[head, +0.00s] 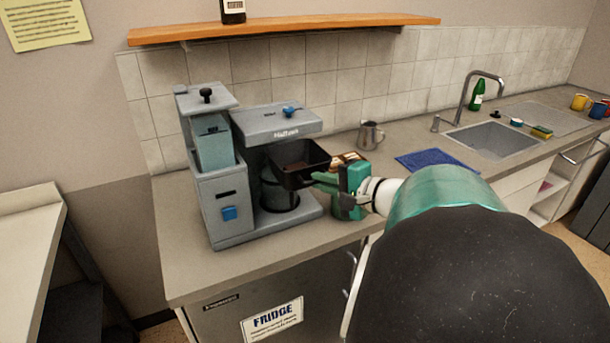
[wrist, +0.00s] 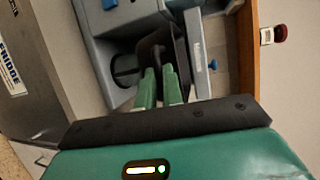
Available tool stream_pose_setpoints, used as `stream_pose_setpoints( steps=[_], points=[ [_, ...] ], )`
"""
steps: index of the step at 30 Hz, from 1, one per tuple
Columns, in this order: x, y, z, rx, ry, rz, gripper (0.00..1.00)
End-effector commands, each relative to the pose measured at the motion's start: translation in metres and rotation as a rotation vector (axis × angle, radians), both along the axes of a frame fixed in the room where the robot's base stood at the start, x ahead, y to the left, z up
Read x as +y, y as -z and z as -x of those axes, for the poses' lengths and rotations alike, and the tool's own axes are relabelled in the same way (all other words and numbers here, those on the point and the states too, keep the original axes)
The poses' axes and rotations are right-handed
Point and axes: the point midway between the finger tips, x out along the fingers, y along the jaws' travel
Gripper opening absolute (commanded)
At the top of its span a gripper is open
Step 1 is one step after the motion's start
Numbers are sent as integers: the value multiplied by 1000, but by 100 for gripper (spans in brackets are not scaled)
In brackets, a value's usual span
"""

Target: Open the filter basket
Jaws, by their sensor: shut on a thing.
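The coffee machine (head: 225,193) is grey-blue and stands on the counter at the left in the head view. Its black filter basket (head: 297,163) juts out from under the top part, and its open top shows. The basket also shows in the wrist view (wrist: 153,50), in front of my fingers. My gripper (head: 318,180) is at the basket's right side, with its green fingers close together on the basket's handle or edge. The wrist view shows my gripper (wrist: 160,75) shut there. The exact contact is partly hidden by the fingers. A dark carafe (head: 277,192) stands below the basket.
A metal jug (head: 370,135) stands right of the machine, with a blue cloth (head: 432,159) beyond it. A sink (head: 491,139) with a tap is farther right. A wooden shelf (head: 300,25) runs above the machine. The counter's front left (head: 180,270) is clear.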

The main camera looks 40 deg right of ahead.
Motion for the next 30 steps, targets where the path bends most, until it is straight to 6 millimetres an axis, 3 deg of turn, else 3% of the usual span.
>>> stream_pose_setpoints(
  steps=[2,14,20,30],
  points=[
    [-1,0,1,0,3,1,18],
    [-1,-2,8,0,3,2,18],
    [-5,-9,40,-2,6,2,18],
    [-13,-23,111,-1,4,1,18]
  ],
)
